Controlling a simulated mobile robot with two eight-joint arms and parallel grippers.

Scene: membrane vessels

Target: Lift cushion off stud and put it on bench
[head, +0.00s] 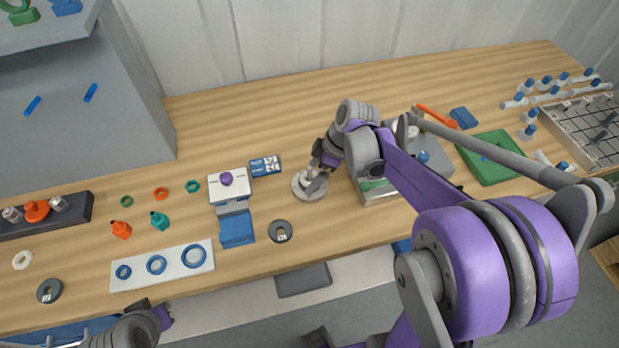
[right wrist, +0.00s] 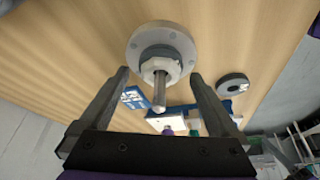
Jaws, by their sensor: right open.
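My right gripper (head: 316,183) is over the round light-grey flange (head: 300,190) on the bench (head: 400,80). In the right wrist view the gripper (right wrist: 160,74) is open, with one finger on each side of a stud (right wrist: 159,97) that stands up from the flange (right wrist: 140,42). A pale hexagonal piece (right wrist: 148,72) sits around the stud, with a darker ring (right wrist: 158,51) beneath it. I cannot tell which of these is the cushion. Neither finger visibly touches them. Part of my left arm shows at the bottom left of the head view; its jaw state is unclear.
A blue card (head: 265,166), a white block with a purple knob (head: 229,187) and a dark labelled ring (head: 280,232) lie near the flange. A grey box (head: 385,192) stands close on the right, partly hidden by my arm. Bench behind the flange is clear.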

